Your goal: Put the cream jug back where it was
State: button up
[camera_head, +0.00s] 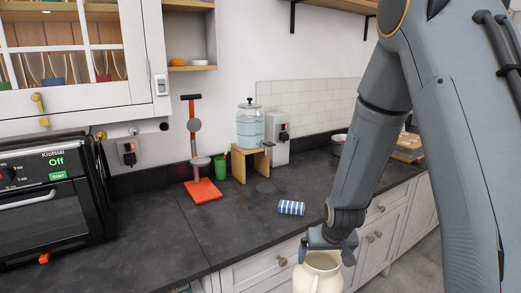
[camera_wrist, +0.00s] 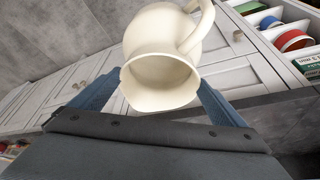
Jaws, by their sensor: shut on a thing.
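The cream jug (camera_head: 320,274) is at the bottom of the head view, just in front of the counter's front edge. My gripper (camera_head: 328,243) is shut on it from above and holds it off the counter. The jug also shows in the wrist view (camera_wrist: 165,45), between the two blue fingers of my gripper (camera_wrist: 157,100), with its round mouth towards the camera and its handle at the upper right. The lower part of the jug is cut off in the head view.
A blue-and-white striped cylinder (camera_head: 291,208) lies on the dark counter (camera_head: 240,225). Behind it are a red-based stand (camera_head: 203,191), a green cup (camera_head: 220,168) and a glass dispenser (camera_head: 250,127) on a wooden stand. A black oven (camera_head: 45,200) and glazed cabinet (camera_head: 75,55) are left.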

jog(key=s+b+x, duration=0.1)
jog(key=b+x, duration=0.9)
jog(key=shift+d+f, duration=0.25)
jog(key=shift+f, duration=0.35)
jog(key=s+f, duration=0.2)
jog(key=f, duration=0.1)
jog(key=s+f, duration=0.3)
jog(key=shift+s+f, duration=0.2)
jog(key=shift+f, duration=0.1)
